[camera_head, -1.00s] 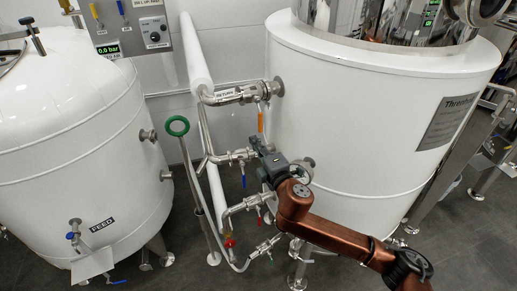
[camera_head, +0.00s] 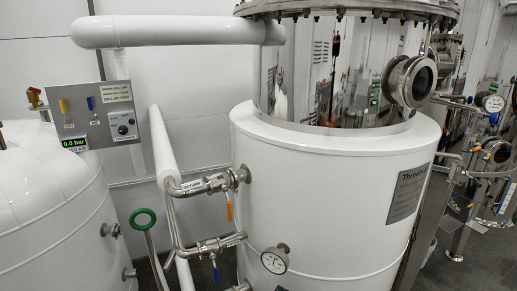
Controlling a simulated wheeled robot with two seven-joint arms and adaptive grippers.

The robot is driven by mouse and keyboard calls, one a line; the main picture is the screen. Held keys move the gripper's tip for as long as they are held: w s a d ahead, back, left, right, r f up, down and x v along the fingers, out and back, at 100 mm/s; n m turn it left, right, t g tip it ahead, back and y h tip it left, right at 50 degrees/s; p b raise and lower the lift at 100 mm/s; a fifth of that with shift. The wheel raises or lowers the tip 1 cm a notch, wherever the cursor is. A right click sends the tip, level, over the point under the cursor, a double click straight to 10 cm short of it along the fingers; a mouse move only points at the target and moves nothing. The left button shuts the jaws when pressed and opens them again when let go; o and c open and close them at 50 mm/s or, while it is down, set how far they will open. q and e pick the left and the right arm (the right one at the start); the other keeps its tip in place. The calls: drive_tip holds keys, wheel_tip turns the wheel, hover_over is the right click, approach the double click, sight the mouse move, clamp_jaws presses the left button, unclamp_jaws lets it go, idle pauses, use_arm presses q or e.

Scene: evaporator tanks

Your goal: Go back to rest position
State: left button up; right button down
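Neither of my grippers shows in the head view now, and no part of my arms is in the picture. The large white tank (camera_head: 330,190) with a polished steel upper section (camera_head: 330,75) stands at centre right. Steel pipes join its left side, with an orange-handled valve (camera_head: 229,208) hanging on the upper one and a blue-handled valve (camera_head: 215,270) on the lower one. A round dial gauge (camera_head: 275,260) sits low on the tank's front. I cannot tell where my grippers are or what they hold.
A second white tank (camera_head: 45,215) stands at the left. A grey control panel (camera_head: 98,112) with a "0.0 bar" display is behind it. A green ring handle (camera_head: 143,218) stands between the tanks. More steel piping (camera_head: 490,155) is at the right.

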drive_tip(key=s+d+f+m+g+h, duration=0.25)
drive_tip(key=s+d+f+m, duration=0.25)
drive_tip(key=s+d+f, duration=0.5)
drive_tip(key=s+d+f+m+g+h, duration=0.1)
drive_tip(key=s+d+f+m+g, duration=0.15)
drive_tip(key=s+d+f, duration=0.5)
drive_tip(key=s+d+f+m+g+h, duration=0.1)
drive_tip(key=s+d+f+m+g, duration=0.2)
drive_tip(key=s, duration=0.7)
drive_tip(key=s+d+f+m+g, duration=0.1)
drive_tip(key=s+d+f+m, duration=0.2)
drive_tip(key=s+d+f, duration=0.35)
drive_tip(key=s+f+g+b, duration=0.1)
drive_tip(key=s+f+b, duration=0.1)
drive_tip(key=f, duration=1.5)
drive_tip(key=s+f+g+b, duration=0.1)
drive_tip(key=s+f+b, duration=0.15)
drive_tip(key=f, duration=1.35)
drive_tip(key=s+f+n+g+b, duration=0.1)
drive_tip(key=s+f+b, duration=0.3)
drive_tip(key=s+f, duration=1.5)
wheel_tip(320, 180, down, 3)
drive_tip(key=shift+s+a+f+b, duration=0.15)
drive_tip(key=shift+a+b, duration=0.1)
drive_tip(key=shift+b, duration=0.05)
